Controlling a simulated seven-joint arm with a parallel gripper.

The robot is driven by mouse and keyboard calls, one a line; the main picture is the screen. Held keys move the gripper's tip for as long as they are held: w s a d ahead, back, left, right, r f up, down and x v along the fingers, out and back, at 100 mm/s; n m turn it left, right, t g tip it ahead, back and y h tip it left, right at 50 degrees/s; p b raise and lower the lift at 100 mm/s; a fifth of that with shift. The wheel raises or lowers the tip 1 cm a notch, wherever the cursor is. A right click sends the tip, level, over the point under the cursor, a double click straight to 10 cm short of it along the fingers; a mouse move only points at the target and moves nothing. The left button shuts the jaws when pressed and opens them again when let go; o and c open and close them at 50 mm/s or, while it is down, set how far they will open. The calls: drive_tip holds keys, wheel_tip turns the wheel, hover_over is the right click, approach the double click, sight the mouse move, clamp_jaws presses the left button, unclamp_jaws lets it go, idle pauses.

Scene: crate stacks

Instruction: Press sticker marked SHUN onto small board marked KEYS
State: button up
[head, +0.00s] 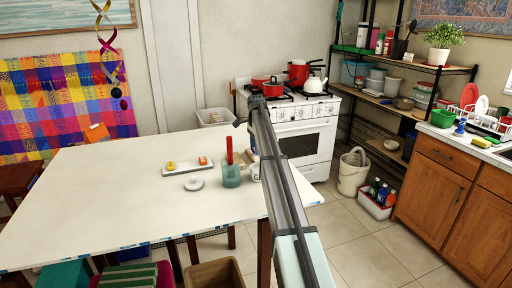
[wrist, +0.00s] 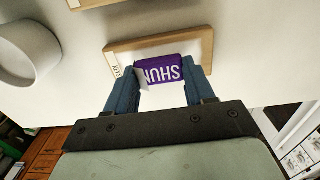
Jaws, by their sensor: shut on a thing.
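A purple sticker (wrist: 168,72) with white letters SHUN is between the two fingers of my gripper (wrist: 167,84) in the wrist view. The letters appear upside down. My gripper is shut on it. Behind the sticker is a small wood-edged board (wrist: 189,43) with a pale face. In the head view my arm hides most of this spot.
The white table (head: 110,190) carries a tray (head: 177,172) with yellow and orange items, a round white object (head: 193,184) and a teal cup (head: 231,180) holding something red. In the wrist view a pale cylinder (wrist: 22,60) stands left, and another wood-edged board (wrist: 90,4) lies beyond.

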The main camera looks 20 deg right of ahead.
drive_tip(key=shift+f, duration=0.25)
idle(0.3)
drive_tip(key=o, duration=1.1)
drive_tip(key=shift+r, duration=0.15)
drive_tip(key=shift+r, duration=2.85)
